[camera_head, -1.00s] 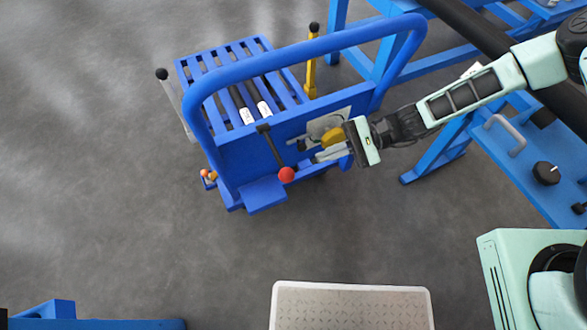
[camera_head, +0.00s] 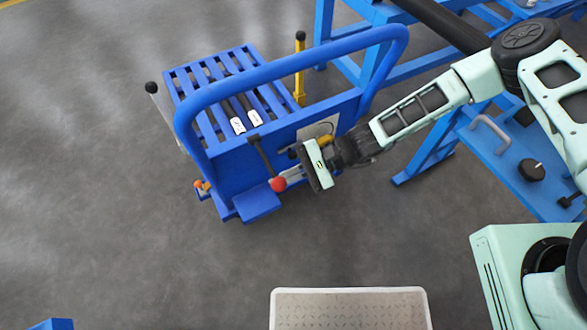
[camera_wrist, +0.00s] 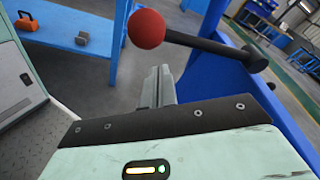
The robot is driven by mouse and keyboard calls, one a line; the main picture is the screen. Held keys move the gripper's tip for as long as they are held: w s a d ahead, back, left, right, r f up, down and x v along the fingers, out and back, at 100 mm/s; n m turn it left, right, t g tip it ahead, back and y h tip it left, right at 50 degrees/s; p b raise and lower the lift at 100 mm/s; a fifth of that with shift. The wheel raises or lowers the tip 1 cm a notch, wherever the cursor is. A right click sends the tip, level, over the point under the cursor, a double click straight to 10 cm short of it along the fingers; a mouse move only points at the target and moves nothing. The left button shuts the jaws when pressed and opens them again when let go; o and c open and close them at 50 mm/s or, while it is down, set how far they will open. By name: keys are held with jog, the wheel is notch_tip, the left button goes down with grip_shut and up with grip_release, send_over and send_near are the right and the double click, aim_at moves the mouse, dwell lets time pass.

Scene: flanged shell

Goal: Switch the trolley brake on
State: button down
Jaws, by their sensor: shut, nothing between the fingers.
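The blue trolley (camera_head: 235,170) stands left of my arm, with a tall hoop handle. On its near face a dark lever (camera_head: 262,155) hangs down at a slant and ends in a red ball (camera_head: 278,184). My gripper (camera_head: 289,173) is shut and empty, with its fingertips close to the right of the red ball. In the wrist view the red ball (camera_wrist: 147,28) and its dark rod (camera_wrist: 205,45) lie just beyond the shut fingers (camera_wrist: 158,88). I cannot tell whether the fingers touch the ball.
A yellow lever (camera_head: 300,75) and a grey lever with a black knob (camera_head: 152,90) rise at the trolley's sides. A blue bench (camera_head: 500,165) stands to the right. A pale platform (camera_head: 350,305) lies in front. The grey floor left of the trolley is clear.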

jog(key=shift+s+d+r, duration=0.2)
jog(key=shift+s+r, duration=0.05)
jog(key=shift+r, duration=0.25)
jog(key=shift+s+d+r, duration=0.2)
jog(key=shift+s+r, duration=0.05)
jog(key=shift+r, duration=0.25)
jog(key=shift+r+p, duration=0.1)
jog(key=shift+p, duration=0.2)
